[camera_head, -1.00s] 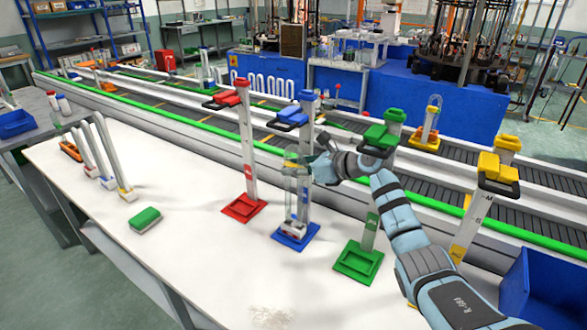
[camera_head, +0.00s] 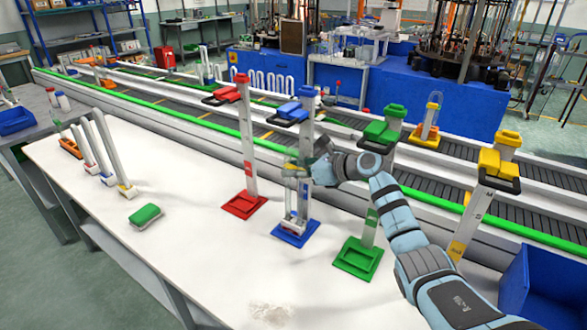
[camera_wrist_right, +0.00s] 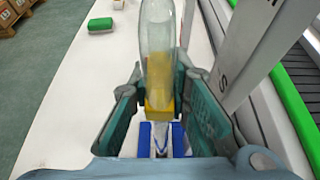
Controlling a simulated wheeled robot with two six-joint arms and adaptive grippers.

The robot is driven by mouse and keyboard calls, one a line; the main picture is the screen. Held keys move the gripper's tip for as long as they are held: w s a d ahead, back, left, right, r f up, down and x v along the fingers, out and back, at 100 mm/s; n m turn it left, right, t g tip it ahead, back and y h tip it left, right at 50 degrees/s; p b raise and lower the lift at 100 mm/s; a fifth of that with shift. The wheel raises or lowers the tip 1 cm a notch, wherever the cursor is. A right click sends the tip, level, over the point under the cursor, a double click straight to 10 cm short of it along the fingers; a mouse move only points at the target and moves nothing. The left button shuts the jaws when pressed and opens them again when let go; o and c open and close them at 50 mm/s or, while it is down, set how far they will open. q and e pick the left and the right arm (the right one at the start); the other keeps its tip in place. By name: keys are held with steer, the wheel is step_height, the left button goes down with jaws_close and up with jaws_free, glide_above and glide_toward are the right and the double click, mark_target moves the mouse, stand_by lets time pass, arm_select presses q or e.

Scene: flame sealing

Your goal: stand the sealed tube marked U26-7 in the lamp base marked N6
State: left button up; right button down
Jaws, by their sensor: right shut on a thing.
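My right gripper (camera_head: 297,172) is shut on a clear glass tube with a rounded end (camera_wrist_right: 158,45), just in front of the blue-topped post. In the right wrist view the tube stands between the fingers (camera_wrist_right: 158,105), with a yellow part (camera_wrist_right: 158,92) around its lower section. A blue base plate (camera_head: 294,236) lies below the gripper, with a whitish upright piece on it. I cannot tell whether the tube touches that piece. The marks U26-7 and N6 are not readable, so I cannot tell which lamp base is N6. My left gripper is not in view.
Posts with red (camera_head: 248,145), green (camera_head: 382,135) and yellow (camera_head: 500,165) tops stand nearby. Several white bent tubes (camera_head: 106,150) stand at the left. A green-topped block (camera_head: 146,215) lies on the white table (camera_head: 200,265). A yellow holder (camera_head: 427,134) is on the conveyor. The front left table area is clear.

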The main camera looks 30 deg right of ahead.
steer(key=shift+f, duration=0.2)
steer(key=c, duration=1.4)
jaws_free()
steer(key=shift+c, duration=0.2)
steer(key=shift+d, duration=0.1)
steer(key=v, duration=0.8)
